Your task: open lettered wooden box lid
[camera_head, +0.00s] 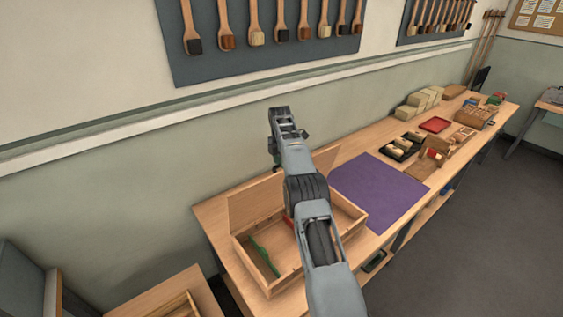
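The wooden box (268,285) sits at the near left end of the workbench. Its lid (255,202) stands up along the back edge, so the box is open. No letters can be made out on it. A green object (264,258) lies inside on the left, and a bit of something red shows beside my arm. My arm reaches across the box and hides part of its inside and of the lid. My gripper (273,150) is raised above and behind the box, near the wall. Its fingers are too small and turned away to read, and no held object is visible.
A purple mat (380,190) lies right of the box. Farther right are a black tray (402,147), a red tray (435,125), and pale blocks (418,103). Brushes hang on a wall panel (215,65) behind. Another wooden surface (165,290) stands at lower left.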

